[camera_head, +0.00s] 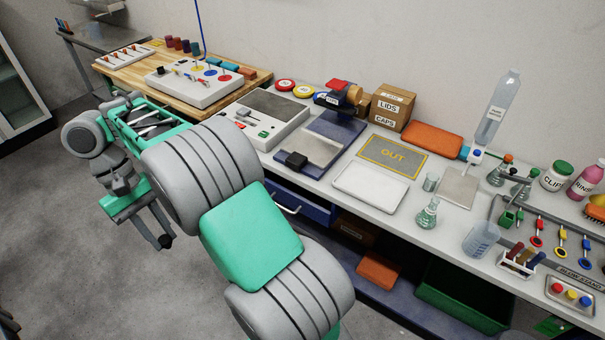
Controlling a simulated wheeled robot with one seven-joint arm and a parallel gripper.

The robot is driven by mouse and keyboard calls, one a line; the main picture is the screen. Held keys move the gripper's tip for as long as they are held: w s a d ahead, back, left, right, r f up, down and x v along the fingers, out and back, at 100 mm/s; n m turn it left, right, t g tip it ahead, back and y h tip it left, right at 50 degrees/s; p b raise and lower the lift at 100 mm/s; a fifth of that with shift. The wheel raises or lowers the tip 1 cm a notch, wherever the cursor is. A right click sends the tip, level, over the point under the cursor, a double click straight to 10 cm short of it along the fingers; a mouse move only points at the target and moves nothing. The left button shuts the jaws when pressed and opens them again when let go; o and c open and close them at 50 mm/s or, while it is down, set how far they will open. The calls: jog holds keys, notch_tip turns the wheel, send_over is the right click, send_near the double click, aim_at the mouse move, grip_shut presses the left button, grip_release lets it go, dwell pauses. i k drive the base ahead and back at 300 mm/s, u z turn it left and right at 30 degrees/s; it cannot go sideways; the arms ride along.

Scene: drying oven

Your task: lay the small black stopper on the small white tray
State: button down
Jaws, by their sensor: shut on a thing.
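My gripper (162,236) is at the left, out over the grey floor in front of the bench, and points down. It is shut on a small dark thing at its fingertips, which looks like the small black stopper (166,242). The fingers partly hide it. The small white tray (371,207) lies on the bench top near its front edge, right of the picture's middle. It looks empty. My gripper is far to the left of the tray and apart from it.
A blue-based device with a black block (296,160) stands left of the tray. A grey OUT mat (393,156) lies behind it. A glass flask (427,214) and a small beaker (431,182) stand to its right. A blue drawer (300,204) is below the bench top.

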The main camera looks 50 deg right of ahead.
aim_at(355, 178)
jog(key=z, duration=0.4)
jog(key=i, duration=0.65)
jog(key=z, duration=1.05)
jog(key=i, duration=0.3)
jog(key=z, duration=0.3)
